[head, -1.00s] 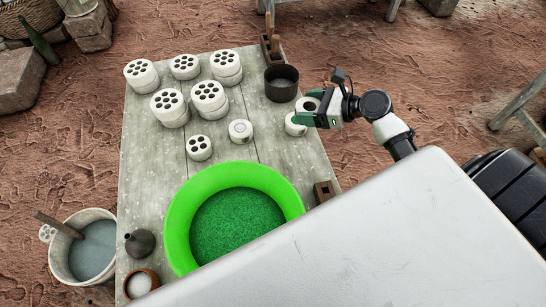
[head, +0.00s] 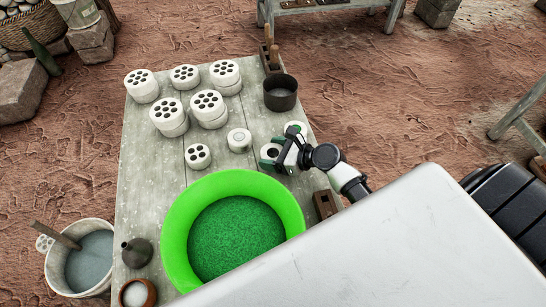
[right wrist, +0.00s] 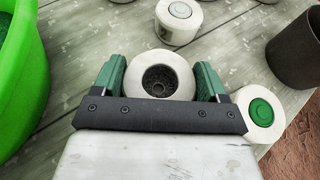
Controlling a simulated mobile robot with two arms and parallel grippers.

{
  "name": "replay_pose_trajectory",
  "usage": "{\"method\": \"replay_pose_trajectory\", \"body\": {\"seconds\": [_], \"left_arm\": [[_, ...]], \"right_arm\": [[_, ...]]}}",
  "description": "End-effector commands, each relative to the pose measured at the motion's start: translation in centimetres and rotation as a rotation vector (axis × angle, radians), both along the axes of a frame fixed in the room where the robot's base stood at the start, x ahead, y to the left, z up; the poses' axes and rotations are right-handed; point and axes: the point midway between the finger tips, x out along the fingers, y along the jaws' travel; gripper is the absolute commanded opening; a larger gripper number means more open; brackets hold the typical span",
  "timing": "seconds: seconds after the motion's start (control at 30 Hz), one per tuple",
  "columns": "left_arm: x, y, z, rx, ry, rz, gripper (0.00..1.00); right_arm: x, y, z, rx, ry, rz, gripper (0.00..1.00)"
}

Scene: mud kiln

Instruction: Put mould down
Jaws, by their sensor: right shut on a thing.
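The mould (right wrist: 160,62) is a round white piece with a dark round hollow in its top. It shows small in the head view (head: 272,153), at the right side of the table. My right gripper (head: 277,155) is shut on it, with a green-padded finger on each side in the right wrist view. The mould looks upright and close to the tabletop; I cannot tell whether it touches. My left gripper is not in view.
A white round piece with a green centre (right wrist: 260,113) stands close beside my right gripper. A white piece with a ringed top (head: 239,140), a dark pot (head: 280,93) and a big green basin (head: 180,225) are near. Several white holed pieces (head: 208,104) stand farther back.

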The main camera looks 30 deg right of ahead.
Motion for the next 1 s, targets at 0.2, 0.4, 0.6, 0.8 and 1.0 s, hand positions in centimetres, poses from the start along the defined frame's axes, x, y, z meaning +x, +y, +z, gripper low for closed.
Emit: {"method": "replay_pose_trajectory", "body": {"seconds": [0.2,0.4,0.6,0.8,1.0], "left_arm": [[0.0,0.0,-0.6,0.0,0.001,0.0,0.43],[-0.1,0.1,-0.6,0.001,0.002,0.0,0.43],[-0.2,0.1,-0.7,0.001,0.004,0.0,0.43],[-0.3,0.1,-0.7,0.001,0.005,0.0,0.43],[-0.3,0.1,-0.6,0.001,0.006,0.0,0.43]], "right_arm": [[0.0,0.0,-1.9,0.001,-0.002,0.0,0.43],[0.0,0.0,-1.9,0.001,-0.002,0.001,0.43],[0.0,0.0,-2.2,0.001,0.001,0.001,0.84],[0.0,0.0,-2.2,0.0,0.0,0.001,0.99],[0.0,0.0,-1.9,0.0,0.0,0.001,0.99]]}}
